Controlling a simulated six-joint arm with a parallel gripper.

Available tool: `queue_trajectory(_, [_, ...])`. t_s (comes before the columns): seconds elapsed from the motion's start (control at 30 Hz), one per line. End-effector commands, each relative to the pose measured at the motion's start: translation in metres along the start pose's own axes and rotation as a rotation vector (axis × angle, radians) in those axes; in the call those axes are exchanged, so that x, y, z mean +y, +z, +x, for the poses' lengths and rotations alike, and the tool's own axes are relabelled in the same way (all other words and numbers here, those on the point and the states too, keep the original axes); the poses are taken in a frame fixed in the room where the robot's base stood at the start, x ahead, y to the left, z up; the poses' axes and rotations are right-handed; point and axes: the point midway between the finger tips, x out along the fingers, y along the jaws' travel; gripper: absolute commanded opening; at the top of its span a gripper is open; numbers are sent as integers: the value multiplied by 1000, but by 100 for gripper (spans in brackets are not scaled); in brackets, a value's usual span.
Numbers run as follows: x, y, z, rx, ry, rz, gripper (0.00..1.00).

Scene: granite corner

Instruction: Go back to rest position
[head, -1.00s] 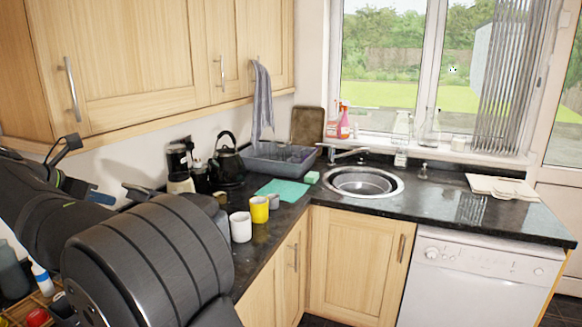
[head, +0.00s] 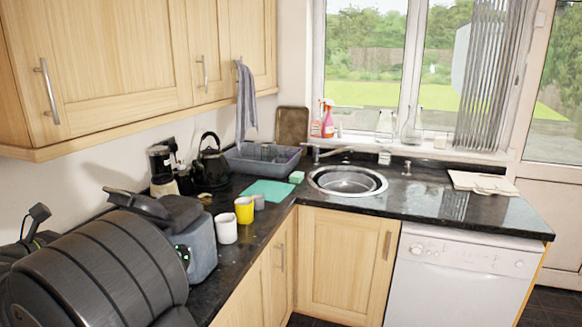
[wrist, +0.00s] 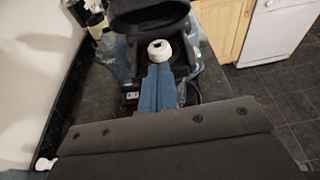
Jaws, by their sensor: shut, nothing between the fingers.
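My gripper (wrist: 159,88) shows in the wrist view as two blue-grey fingers lying close together. It is shut, with nothing held between the fingers. A white round thing (wrist: 159,49) shows just beyond the fingertips; I cannot tell what it is. In the head view my dark, ribbed arm fills the lower left, and the fingers cannot be made out there.
A grey box-like thing (head: 203,243) stands beside my arm. A white mug (head: 226,229), a yellow mug (head: 244,210) and a teal mat (head: 267,192) are on the black counter. A kettle (head: 211,165) stands behind; the counter right of the sink (head: 347,181) is mostly clear.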

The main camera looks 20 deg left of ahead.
Motion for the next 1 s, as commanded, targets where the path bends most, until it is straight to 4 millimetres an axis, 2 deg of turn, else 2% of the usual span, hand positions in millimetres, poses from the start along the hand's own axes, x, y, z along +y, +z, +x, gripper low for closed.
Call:
queue_trajectory(0.2, [0,-36,3,-155,1,-8,0])
queue_trajectory(0.4, [0,-60,9,-281,1,-5,0])
queue_trajectory(0.67, [0,-76,12,-324,1,0,0])
queue_trajectory(0.97, [0,-78,12,-322,0,0,0])
queue_trajectory(1.0, [0,-78,11,-322,0,0,8])
